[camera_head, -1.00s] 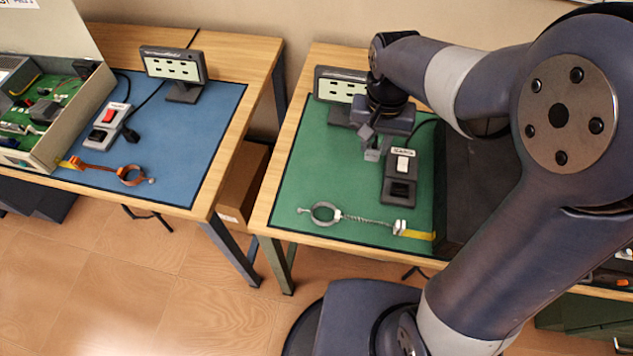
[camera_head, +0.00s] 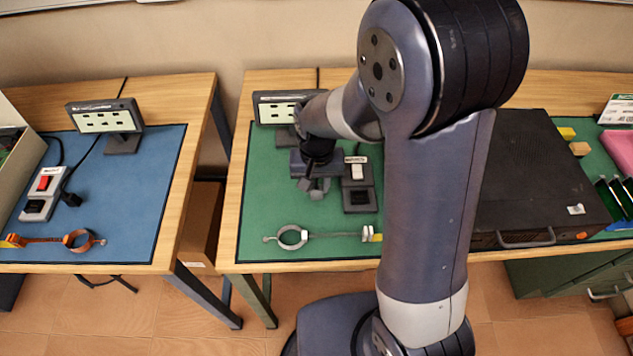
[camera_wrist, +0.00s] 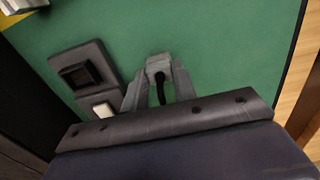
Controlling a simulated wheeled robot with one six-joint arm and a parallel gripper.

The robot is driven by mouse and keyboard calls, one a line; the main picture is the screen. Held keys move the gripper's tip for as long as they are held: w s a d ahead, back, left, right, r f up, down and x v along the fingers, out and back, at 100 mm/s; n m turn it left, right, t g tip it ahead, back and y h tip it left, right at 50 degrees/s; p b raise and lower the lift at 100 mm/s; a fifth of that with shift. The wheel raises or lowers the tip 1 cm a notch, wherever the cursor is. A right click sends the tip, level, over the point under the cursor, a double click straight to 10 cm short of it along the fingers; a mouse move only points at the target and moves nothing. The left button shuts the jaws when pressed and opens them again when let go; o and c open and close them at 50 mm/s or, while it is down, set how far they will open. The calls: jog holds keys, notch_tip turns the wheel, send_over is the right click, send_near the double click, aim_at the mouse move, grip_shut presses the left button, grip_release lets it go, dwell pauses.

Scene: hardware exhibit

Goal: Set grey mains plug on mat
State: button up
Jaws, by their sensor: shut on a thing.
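My gripper (camera_head: 317,188) is over the green mat (camera_head: 262,215) on the right-hand table, left of the switch box. In the wrist view my gripper (camera_wrist: 160,82) is shut on a grey mains plug (camera_wrist: 159,65), with a dark cord running back between the fingers. In the head view the plug (camera_head: 318,194) shows only as a small grey block at the fingertips. Bare green mat (camera_wrist: 215,50) lies beyond it. I cannot tell whether the plug touches the mat.
A dark switch box (camera_head: 359,188) stands close to the right of my gripper. A grey ring clamp with a cable (camera_head: 292,237) lies at the mat's front. A sign stand (camera_head: 278,108) is behind. A black case (camera_head: 535,175) stands right; the mat's left side is clear.

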aim_at(317, 188)
jog(key=shift+f, duration=0.15)
jog(key=o, duration=0.8)
jog(key=shift+c, duration=0.2)
notch_tip(317, 188, up, 12)
jog(key=shift+r+p, duration=0.2)
jog(key=shift+p, duration=0.15)
